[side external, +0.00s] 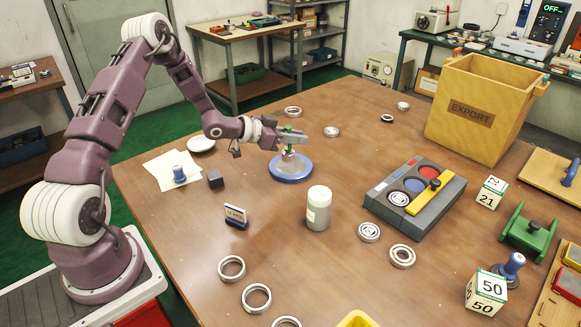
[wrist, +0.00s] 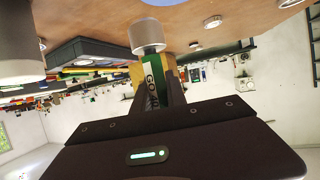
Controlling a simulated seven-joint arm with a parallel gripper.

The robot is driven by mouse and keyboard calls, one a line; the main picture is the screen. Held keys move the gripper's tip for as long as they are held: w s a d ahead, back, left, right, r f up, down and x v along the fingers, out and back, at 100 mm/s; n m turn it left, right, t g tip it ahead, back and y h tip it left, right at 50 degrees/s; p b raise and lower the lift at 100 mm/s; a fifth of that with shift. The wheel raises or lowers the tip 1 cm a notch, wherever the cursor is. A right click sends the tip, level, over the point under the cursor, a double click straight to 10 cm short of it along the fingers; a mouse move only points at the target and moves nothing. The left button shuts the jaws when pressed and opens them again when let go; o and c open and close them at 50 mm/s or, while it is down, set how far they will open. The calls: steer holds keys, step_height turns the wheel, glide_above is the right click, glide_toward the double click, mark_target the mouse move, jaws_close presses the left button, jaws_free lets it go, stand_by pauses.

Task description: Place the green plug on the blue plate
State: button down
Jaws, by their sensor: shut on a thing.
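My gripper (side external: 291,137) is shut on the green plug (side external: 289,128). In the wrist view the plug's green body (wrist: 153,66) sits between the two fingers, with its silvery round end (wrist: 146,36) beyond the fingertips. I cannot tell whether that end touches the plate. The fingers partly cover the plug.
A white-grey cylinder (side external: 318,208) stands in front of the plate. A dark block (side external: 215,179) and a small sign (side external: 235,216) are to the left. A grey tray with a yellow bar (side external: 424,198) and a wooden EXPORT box (side external: 480,108) are right. Several rings lie around.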

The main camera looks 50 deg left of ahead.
steer(key=w+a+r+n+y, duration=0.2)
steer(key=w+a+r, duration=0.1)
steer(key=w+a, duration=0.2)
glide_above(297, 162)
step_height(297, 162, down, 10)
steer(key=shift+r, duration=0.1)
steer(key=c, duration=1.8)
jaws_free()
steer(key=shift+f, duration=0.2)
steer(key=o, duration=0.5)
steer(key=shift+c, duration=0.2)
steer(key=shift+r, duration=0.1)
